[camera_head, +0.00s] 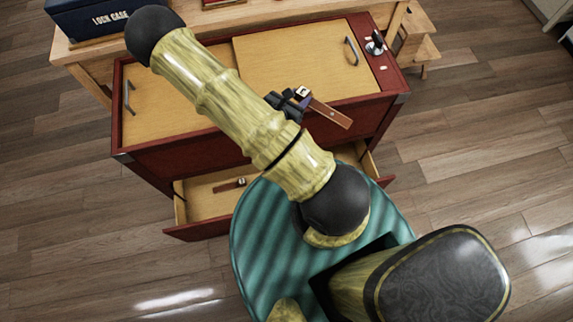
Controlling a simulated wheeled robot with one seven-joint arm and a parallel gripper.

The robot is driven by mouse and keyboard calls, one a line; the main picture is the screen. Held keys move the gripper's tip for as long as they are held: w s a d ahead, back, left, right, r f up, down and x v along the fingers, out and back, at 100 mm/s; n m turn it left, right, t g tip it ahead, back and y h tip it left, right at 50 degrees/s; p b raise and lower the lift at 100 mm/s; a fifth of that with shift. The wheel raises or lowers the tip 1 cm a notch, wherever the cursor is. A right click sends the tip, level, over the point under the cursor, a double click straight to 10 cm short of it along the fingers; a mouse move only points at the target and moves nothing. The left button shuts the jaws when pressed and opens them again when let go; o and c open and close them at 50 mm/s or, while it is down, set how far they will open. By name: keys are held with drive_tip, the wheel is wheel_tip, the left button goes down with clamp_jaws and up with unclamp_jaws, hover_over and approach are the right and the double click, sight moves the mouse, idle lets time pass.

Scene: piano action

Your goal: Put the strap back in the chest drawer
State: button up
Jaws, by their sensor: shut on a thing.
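My gripper (293,102) is shut on a brown strap (330,114) with a pale metal piece at its held end. The strap sticks out to the lower right, over the front edge of the chest top. The red chest (190,158) has its drawer (195,232) pulled out at the front, below and nearer than the gripper. The drawer's pale wooden inside shows at left and a little at right. My arm hides its middle. A small brown piece with a metal end (230,185) lies in the drawer's left part.
The chest top has two pale wooden panels (300,62) with grey handles. A dark knob or lever (376,42) stands at its right end. Behind is a wooden bench (75,50) with a dark blue case (88,18). Wooden floor is clear at left and right.

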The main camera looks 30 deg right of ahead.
drive_tip(key=shift+m+h, duration=0.3)
drive_tip(key=f, duration=0.1)
drive_tip(key=s+d+f+b, duration=0.2)
drive_tip(key=shift+f, duration=0.1)
drive_tip(key=s+d+f+b, duration=0.1)
drive_tip(key=d+f+b, duration=0.1)
drive_tip(key=f+b, duration=1.55)
drive_tip(key=s+d+f+b, duration=0.1)
drive_tip(key=d+f+b, duration=0.1)
drive_tip(key=f+b, duration=1.5)
drive_tip(key=w+a+f+m+g+b, duration=0.1)
drive_tip(key=w+a+f+b, duration=0.2)
drive_tip(key=f+b, duration=0.4)
drive_tip(key=w+a+f+m+g+b, duration=0.1)
drive_tip(key=w+a+f+b, duration=0.3)
drive_tip(key=f, duration=0.9)
drive_tip(key=w+a+f+m+g+b, duration=0.1)
drive_tip(key=w+a+f+g+b, duration=0.1)
drive_tip(key=w+a+f+b, duration=0.2)
wheel_tip(320, 180, down, 6)
drive_tip(key=a+b, duration=0.3)
drive_tip(key=b, duration=0.4)
drive_tip(key=shift+f+h, duration=0.25)
drive_tip(key=shift+h, duration=0.15)
drive_tip(key=shift+w+b, duration=0.1)
drive_tip(key=shift+b, duration=0.2)
wheel_tip(320, 180, down, 6)
drive_tip(key=b, duration=0.4)
drive_tip(key=shift+f, duration=0.15)
